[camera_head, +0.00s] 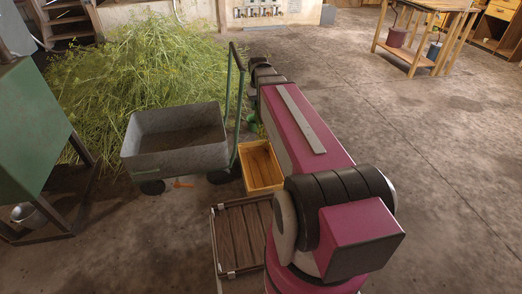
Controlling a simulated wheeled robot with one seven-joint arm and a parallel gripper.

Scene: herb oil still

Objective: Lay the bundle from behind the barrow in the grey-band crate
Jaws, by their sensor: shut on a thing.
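The barrow (178,161) is a grey metal tub with a green frame and dark wheels, left of my arm. A large heap of green, yellow-flowered stalks (140,62) lies behind it. A yellow wooden crate (262,187) stands on the floor right of the barrow, partly covered by my arm. No grey band shows on its visible part. A little green matter (252,121) shows beside my arm, above and behind the crate; I cannot tell whether it is a bundle. My arm reaches forward past the barrow's handle and hides its own gripper.
A green metal hopper on legs (32,130) stands at the left, with a metal bucket (28,215) under it. A small orange thing (182,184) lies by the barrow. A wooden table (430,5) stands at the back right. The floor on the right is clear.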

